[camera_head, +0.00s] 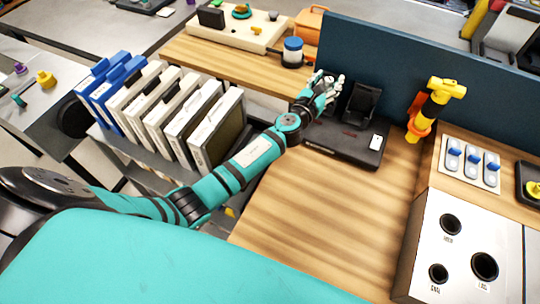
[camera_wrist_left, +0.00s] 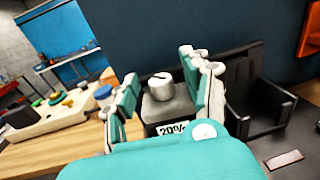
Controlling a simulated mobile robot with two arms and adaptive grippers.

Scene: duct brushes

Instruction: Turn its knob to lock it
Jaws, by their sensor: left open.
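A silver round knob (camera_wrist_left: 161,88) with a dark mark on its top stands on a grey block (camera_wrist_left: 168,108) labelled "20%" in the left wrist view. My left gripper (camera_head: 328,88) is open over the back left of a black device base (camera_head: 345,149). In the left wrist view its fingers (camera_wrist_left: 160,72) stand apart on either side of the knob; I cannot tell whether they touch it. In the head view the gripper hides the knob. A black upright cradle (camera_head: 361,104) stands on the base to the right of the gripper. My right gripper is not in view.
A dark blue panel (camera_head: 400,62) rises behind the device. A yellow and black tool (camera_head: 436,105) stands in an orange holder to the right. A white box with round holes (camera_head: 463,240) is at front right. Binders (camera_head: 165,105) stand left of my arm. The wooden desktop (camera_head: 320,215) in front is clear.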

